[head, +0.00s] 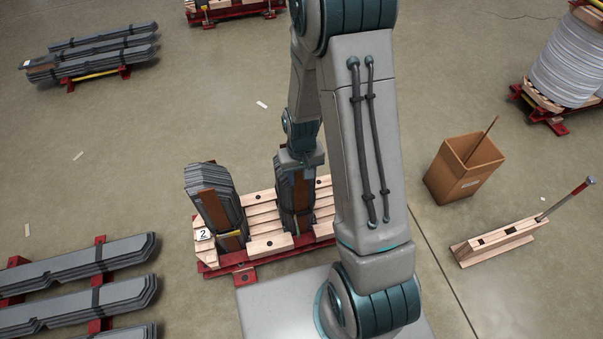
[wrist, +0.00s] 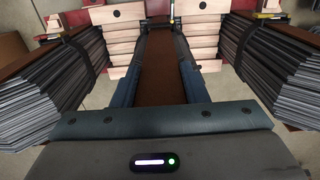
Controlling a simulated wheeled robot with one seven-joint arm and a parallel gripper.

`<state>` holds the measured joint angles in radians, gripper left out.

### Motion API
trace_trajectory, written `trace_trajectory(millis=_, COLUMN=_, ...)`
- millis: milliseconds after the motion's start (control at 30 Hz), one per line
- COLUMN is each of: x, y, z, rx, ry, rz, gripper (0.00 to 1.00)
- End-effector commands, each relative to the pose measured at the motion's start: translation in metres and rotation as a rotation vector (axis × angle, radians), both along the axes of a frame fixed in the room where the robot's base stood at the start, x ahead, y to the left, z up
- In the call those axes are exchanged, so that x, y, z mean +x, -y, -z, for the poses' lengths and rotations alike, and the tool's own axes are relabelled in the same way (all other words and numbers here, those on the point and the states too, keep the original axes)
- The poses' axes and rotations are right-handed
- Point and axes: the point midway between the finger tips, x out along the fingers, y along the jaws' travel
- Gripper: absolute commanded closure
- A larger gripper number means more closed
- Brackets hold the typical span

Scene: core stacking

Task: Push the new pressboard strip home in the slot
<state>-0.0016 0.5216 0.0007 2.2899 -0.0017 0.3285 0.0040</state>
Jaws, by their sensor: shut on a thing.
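The brown pressboard strip (wrist: 158,75) runs up the middle of the wrist view, between the two blue fingers of my gripper (wrist: 157,88), which is shut on it. Its far end reaches a dark part between pale wooden blocks. In the head view my gripper (head: 301,158) is over the top of the right-hand upright core stack (head: 286,190), which has a brown strip (head: 301,188) on its face. The fingertips are hard to make out there. The slot itself is not clearly visible, so I cannot tell how deep the strip sits.
Another upright core stack (head: 206,190) with a brown strip stands left, by a tag marked 2 (head: 203,235). Both stand on a red-framed wooden support (head: 262,246). A brown bin (head: 464,168) and a wooden block with a long-handled tool (head: 495,243) stand right. Grey lamination packs (head: 75,268) lie left.

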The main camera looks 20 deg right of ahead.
Motion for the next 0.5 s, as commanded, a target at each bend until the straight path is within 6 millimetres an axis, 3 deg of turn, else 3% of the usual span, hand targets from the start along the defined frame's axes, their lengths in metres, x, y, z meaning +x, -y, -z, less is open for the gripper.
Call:
trace_trajectory(millis=267, x=0.0001, y=0.0000, z=0.0079, rx=0.000, ry=0.000, rz=0.000, gripper=0.98)
trace_trajectory(millis=300, x=0.0001, y=0.0000, z=0.0078, rx=0.000, ry=0.000, rz=0.000, gripper=0.58)
trace_trajectory(millis=400, x=0.0001, y=0.0000, z=0.0070, rx=0.000, ry=0.000, rz=0.000, gripper=0.35)
trace_trajectory(millis=500, x=0.0001, y=0.0000, z=0.0070, rx=0.000, ry=0.000, rz=0.000, gripper=0.35)
